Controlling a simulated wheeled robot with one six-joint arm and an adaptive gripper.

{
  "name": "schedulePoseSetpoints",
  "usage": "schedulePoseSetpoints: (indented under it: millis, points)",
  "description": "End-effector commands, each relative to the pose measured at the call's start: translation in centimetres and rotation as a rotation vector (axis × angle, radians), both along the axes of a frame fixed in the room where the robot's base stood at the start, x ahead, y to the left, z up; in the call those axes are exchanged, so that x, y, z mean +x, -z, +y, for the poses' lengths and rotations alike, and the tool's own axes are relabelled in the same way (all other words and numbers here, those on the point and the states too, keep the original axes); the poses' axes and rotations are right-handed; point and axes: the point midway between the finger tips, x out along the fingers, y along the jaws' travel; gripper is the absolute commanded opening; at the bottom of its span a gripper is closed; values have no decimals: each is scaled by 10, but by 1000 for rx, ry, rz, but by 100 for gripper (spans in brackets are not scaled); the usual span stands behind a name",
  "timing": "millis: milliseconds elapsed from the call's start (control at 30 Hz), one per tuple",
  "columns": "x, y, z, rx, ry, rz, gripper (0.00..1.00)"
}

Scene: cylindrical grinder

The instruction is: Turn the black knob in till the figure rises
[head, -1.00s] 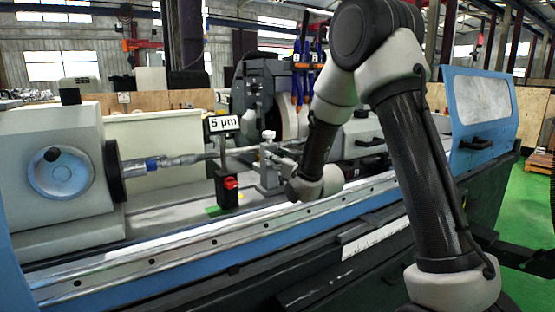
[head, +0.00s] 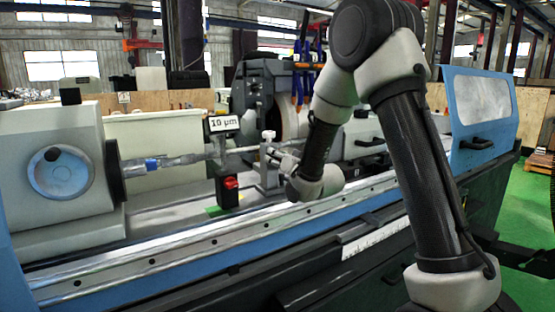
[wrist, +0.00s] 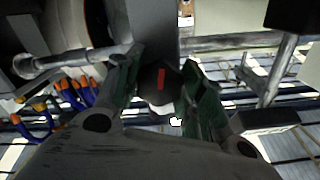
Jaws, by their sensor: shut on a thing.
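In the wrist view, the black knob (wrist: 153,84) with a red mark sits between the two fingers of my gripper (wrist: 160,78). My gripper is shut on the knob, with a finger on either side. The red mark stands nearly upright, leaning slightly. In the head view my gripper (head: 279,154) is at the steady rest (head: 268,174) on the grinder bed, and the knob cannot be made out there. The white display (head: 222,123) reads 10 µm.
A workpiece shaft (head: 188,159) runs from the workhead (head: 62,160) at left towards the steady rest. The grinding wheel (head: 285,115) and orange-tipped coolant hoses (head: 298,88) are behind.

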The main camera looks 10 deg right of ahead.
Motion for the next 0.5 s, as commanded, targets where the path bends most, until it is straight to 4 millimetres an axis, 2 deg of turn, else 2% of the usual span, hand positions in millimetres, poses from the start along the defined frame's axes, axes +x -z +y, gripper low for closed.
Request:
schedulePoseSetpoints:
  millis: [233, 500]
  points:
    - [0, 0, 0, 100, 1, 33, 15]
    - [0, 0, 0, 135, 1, 44, 15]
